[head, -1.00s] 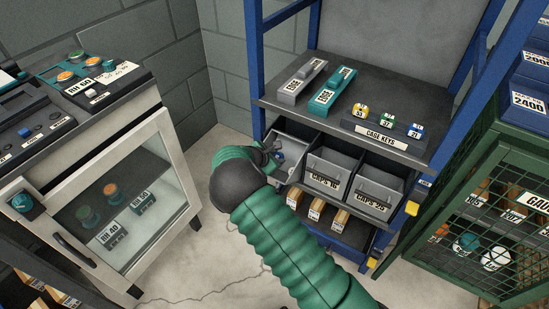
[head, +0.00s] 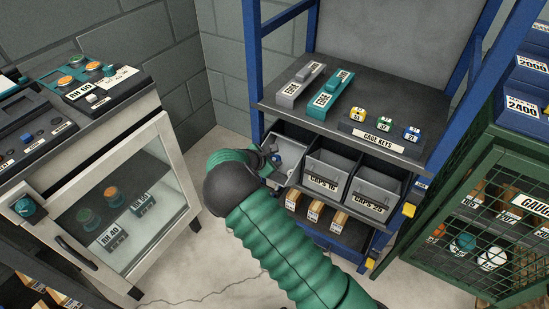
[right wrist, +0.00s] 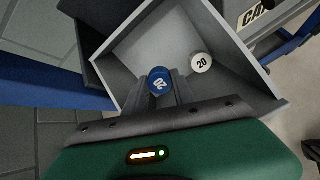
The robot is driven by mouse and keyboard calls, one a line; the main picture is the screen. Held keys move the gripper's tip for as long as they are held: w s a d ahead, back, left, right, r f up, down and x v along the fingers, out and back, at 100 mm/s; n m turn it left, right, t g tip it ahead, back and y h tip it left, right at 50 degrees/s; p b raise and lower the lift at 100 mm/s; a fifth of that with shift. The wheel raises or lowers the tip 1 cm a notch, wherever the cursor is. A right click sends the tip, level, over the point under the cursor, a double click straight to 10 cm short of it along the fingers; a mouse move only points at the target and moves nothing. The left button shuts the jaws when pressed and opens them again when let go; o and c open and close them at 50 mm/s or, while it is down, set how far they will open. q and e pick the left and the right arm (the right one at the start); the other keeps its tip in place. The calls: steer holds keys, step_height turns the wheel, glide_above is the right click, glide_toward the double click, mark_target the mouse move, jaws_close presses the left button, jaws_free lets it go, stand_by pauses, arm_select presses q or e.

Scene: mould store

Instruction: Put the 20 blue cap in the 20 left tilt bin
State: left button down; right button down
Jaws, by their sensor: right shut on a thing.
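The blue cap (right wrist: 159,80), marked 20, is at the fingertips of my right gripper (right wrist: 171,86), which is shut on it. The cap is over the inside of the open left tilt bin (right wrist: 130,60); I cannot tell whether it touches the floor of the bin. A white cap (right wrist: 201,62), also marked 20, lies in the same bin to the right of the blue one. In the head view my right gripper (head: 272,160) reaches into the left tilt bin (head: 293,151) from its left side, and the arm hides the bin's front. My left gripper is not in view.
Two more grey bins, CAPS 16 (head: 325,172) and CAPS 25 (head: 374,192), hang to the right under the shelf (head: 345,103). The blue upright (head: 252,70) stands close behind my gripper. A glass-door cabinet (head: 110,210) is at left, a green mesh cage (head: 480,220) at right.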

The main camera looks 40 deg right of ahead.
steer(key=shift+p+v, duration=2.75)
steer(key=shift+v, duration=1.35)
steer(key=shift+r, duration=0.1)
steer(key=shift+d+f+b, duration=0.1)
steer(key=shift+f+b, duration=0.35)
steer(key=shift+b, duration=0.75)
steer(key=shift+r, duration=0.25)
steer(key=shift+b, duration=0.3)
steer(key=shift+b+x, duration=1.6)
steer(key=shift+x, duration=4.6)
